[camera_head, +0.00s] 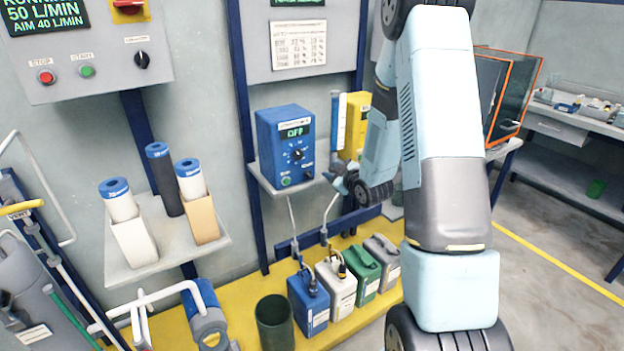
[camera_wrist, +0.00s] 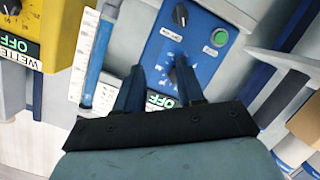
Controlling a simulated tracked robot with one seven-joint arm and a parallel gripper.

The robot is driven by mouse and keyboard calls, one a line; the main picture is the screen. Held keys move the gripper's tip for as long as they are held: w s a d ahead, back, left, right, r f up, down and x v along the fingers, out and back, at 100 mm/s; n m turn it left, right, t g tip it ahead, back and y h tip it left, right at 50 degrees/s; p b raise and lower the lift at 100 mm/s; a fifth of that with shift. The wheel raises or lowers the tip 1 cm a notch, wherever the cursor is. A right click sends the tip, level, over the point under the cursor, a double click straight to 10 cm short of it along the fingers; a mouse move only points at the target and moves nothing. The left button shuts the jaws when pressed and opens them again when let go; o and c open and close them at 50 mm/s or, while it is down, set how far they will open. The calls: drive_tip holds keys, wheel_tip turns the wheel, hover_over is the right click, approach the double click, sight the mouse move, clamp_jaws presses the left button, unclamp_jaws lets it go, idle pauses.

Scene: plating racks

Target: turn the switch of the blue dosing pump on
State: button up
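The blue dosing pump (camera_head: 268,137) sits on a wall shelf, its display (camera_head: 295,130) reading OFF. Its front has a dark rotary switch (camera_head: 297,154), a smaller black knob (camera_head: 308,174) and a green button (camera_head: 286,181). In the wrist view the pump (camera_wrist: 205,65) appears upside down, with the green button (camera_wrist: 220,37) and small knob (camera_wrist: 180,15) at the top. My gripper (camera_head: 335,176) is right of the pump front in the head view. In the wrist view my gripper (camera_wrist: 160,66) has its fingers apart, pointing at the pump face; they partly hide the switch and the OFF display. Contact cannot be told.
A yellow unit (camera_head: 355,125) stands right of the pump, behind my arm; a clear blue-marked tube (camera_head: 338,120) is between them. Several canisters (camera_head: 308,303) stand on the yellow ledge below. A shelf with filter cartridges (camera_head: 190,180) is at left.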

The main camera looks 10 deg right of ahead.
drive_tip(key=t+y, duration=0.2)
approach(310, 177)
drive_tip(key=v, duration=0.4)
drive_tip(key=shift+n+t, duration=0.3)
drive_tip(key=shift+n, duration=0.1)
drive_tip(key=x, duration=1.3)
drive_tip(key=shift+w+f, duration=0.1)
drive_tip(key=shift+f, duration=0.2)
drive_tip(key=shift+c, duration=0.3)
clamp_jaws()
